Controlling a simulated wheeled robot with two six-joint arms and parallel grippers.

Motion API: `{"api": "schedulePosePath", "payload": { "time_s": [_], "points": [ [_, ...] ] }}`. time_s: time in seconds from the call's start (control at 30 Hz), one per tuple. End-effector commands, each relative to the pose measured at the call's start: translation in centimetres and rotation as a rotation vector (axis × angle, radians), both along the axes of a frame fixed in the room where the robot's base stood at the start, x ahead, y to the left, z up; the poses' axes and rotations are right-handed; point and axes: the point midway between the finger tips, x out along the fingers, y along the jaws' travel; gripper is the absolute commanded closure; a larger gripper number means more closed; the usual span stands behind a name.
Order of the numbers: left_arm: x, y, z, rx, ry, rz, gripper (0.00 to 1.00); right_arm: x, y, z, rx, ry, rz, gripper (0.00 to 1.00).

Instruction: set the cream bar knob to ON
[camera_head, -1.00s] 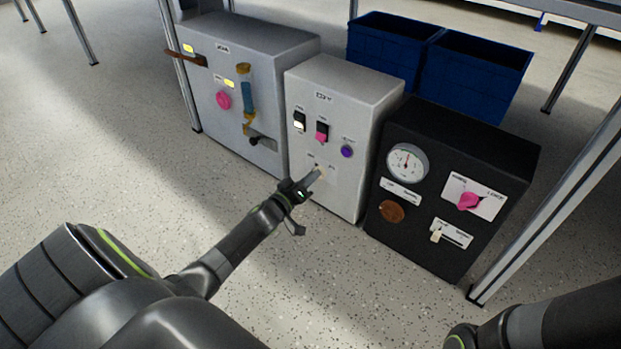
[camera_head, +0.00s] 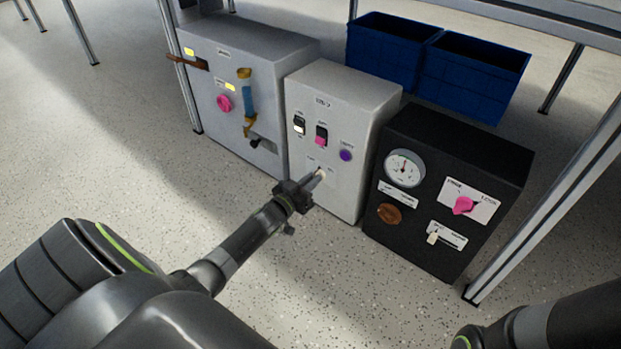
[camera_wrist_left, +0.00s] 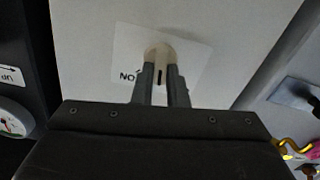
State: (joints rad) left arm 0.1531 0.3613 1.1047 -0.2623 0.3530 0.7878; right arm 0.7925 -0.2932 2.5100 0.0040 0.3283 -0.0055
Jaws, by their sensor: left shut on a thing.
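The cream bar knob (camera_wrist_left: 161,50) sits on a white label plate on the front of the middle light-grey box (camera_head: 340,100). In the left wrist view the ON lettering (camera_wrist_left: 127,77) shows upside down to its left; the other label is not readable. My left gripper (camera_wrist_left: 161,80) is shut on the knob, a finger on each side. A dark line on the knob shows between the fingers, running up and down the picture. In the head view the gripper (camera_head: 318,176) hides most of the knob. My right gripper is out of view.
The middle box also carries a white switch (camera_head: 299,125), a pink switch (camera_head: 321,137) and a purple button (camera_head: 346,155). A grey box (camera_head: 230,125) with levers stands left, a black box (camera_head: 420,240) with a gauge right. Blue crates (camera_head: 470,80) stand behind. The floor in front is clear.

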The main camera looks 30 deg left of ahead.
Motion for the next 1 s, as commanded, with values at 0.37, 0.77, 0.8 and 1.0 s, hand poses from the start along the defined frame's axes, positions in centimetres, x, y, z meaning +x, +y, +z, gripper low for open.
{"api": "schedulePosePath", "payload": {
  "time_s": [0.37,0.77,0.8,1.0],
  "points": [
    [-0.05,-0.16,-0.11,0.356,-0.025,0.001,1.00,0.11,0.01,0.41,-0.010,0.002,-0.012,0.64],
    [-0.07,-0.29,-0.24,0.714,-0.053,0.000,1.00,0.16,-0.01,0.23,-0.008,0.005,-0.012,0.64],
    [-0.07,-0.30,-0.25,0.744,-0.055,0.000,1.00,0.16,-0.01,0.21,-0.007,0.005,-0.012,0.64],
    [-0.08,-0.35,-0.27,0.868,-0.065,0.000,1.00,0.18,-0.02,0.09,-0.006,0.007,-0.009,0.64]
  ]
}}
